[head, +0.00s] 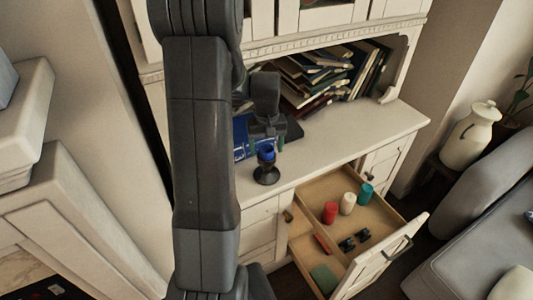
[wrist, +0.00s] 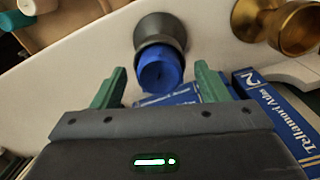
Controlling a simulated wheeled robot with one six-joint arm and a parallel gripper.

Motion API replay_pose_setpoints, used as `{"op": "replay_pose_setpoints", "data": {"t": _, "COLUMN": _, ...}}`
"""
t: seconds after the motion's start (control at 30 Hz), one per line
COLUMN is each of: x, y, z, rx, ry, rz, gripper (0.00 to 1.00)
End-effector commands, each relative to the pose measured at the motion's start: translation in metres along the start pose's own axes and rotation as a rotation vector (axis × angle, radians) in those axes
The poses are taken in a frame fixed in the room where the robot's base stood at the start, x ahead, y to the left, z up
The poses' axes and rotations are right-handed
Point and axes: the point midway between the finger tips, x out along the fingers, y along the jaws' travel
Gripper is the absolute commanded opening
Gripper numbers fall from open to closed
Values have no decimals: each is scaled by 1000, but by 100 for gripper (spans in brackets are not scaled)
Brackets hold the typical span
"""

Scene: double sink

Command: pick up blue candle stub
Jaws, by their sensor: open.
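The blue candle stub (head: 268,153) sits in a dark candle holder (head: 266,174) on the white cabinet top. In the wrist view the stub (wrist: 160,72) points toward my gripper from its dark holder (wrist: 160,32). My gripper (wrist: 159,67) is open, with one green finger on each side of the stub. Gaps show between the stub and both fingers; I cannot tell how deep the stub is between them. In the head view my gripper (head: 267,138) is just above and behind the stub, its fingers small and partly hidden.
A blue book (wrist: 280,108) lies close beside the right finger; a brass holder (wrist: 298,28) stands at right. Leaning books (head: 325,72) fill the shelf behind. Below, an open drawer (head: 376,240) holds red (head: 330,212), white (head: 348,203) and teal (head: 366,193) candles.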

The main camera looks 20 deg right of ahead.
Motion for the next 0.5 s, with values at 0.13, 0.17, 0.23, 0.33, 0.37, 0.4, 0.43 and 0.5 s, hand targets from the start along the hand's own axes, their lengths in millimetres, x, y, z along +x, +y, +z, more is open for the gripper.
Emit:
{"op": "replay_pose_setpoints", "data": {"t": 0.13, "x": 1, "y": 0, "z": 0, "rx": 0, "ry": 1, "rz": 0, "gripper": 68}}
{"op": "replay_pose_setpoints", "data": {"t": 0.17, "x": 1, "y": 0, "z": 0, "rx": 0, "ry": 1, "rz": 0, "gripper": 68}}
{"op": "replay_pose_setpoints", "data": {"t": 0.23, "x": 1, "y": 0, "z": 0, "rx": 0, "ry": 1, "rz": 0, "gripper": 64}}
{"op": "replay_pose_setpoints", "data": {"t": 0.33, "x": 1, "y": 0, "z": 0, "rx": 0, "ry": 1, "rz": 0, "gripper": 45}}
{"op": "replay_pose_setpoints", "data": {"t": 0.37, "x": 1, "y": 0, "z": 0, "rx": 0, "ry": 1, "rz": 0, "gripper": 39}}
{"op": "replay_pose_setpoints", "data": {"t": 0.4, "x": 1, "y": 0, "z": 0, "rx": 0, "ry": 1, "rz": 0, "gripper": 31}}
{"op": "replay_pose_setpoints", "data": {"t": 0.43, "x": 1, "y": 0, "z": 0, "rx": 0, "ry": 1, "rz": 0, "gripper": 25}}
{"op": "replay_pose_setpoints", "data": {"t": 0.5, "x": 1, "y": 0, "z": 0, "rx": 0, "ry": 1, "rz": 0, "gripper": 19}}
